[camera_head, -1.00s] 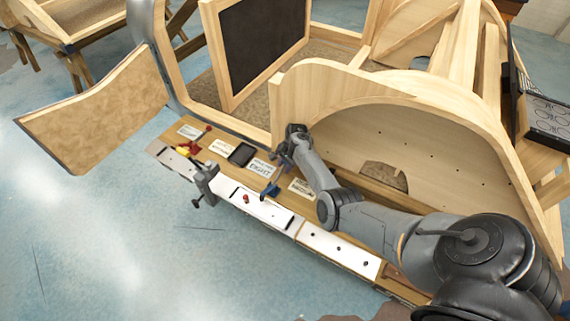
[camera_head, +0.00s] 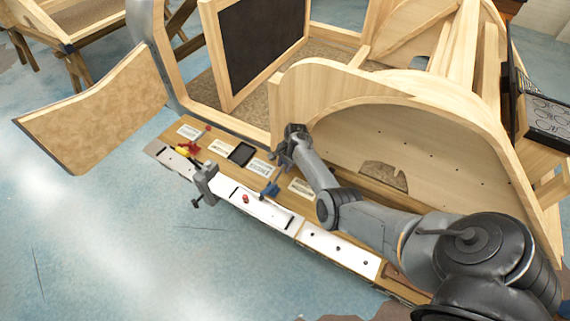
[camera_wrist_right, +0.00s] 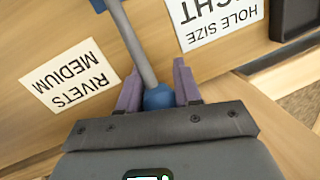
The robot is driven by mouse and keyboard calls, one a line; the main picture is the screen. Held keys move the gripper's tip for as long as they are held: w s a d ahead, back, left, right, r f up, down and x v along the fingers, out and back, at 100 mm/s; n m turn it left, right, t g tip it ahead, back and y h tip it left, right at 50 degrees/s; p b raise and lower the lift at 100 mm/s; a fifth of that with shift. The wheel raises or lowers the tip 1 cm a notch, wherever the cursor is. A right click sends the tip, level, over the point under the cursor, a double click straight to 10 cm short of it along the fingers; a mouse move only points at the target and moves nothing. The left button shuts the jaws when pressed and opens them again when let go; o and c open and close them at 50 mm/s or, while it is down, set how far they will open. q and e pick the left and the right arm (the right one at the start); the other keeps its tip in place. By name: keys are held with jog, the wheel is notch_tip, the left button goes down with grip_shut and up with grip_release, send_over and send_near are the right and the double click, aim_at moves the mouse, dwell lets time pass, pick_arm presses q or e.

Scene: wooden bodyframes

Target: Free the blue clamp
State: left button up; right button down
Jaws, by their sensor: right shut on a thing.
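The blue clamp (camera_head: 270,189) sits on the wooden ledge between label cards, its blue foot by the white strip and its grey bar rising toward my right gripper (camera_head: 283,157). In the right wrist view, the clamp's grey bar (camera_wrist_right: 136,45) runs down to a blue ball end (camera_wrist_right: 159,97). The two purple fingers of my right gripper (camera_wrist_right: 157,90) are shut on that blue end, one on each side. Another blue part (camera_wrist_right: 98,5) of the clamp is cut off at the top edge. My left gripper is not in view.
A grey clamp (camera_head: 206,182) grips the ledge to the left, with a red and yellow tool (camera_head: 187,150) behind it. A dark tray (camera_head: 241,154) and label cards (camera_head: 301,188) lie on the ledge. The curved wooden frame (camera_head: 300,92) stands close behind my right gripper. Blue floor in front is clear.

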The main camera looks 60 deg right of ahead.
jog(key=shift+a+f, duration=0.25)
jog(key=shift+a, duration=0.05)
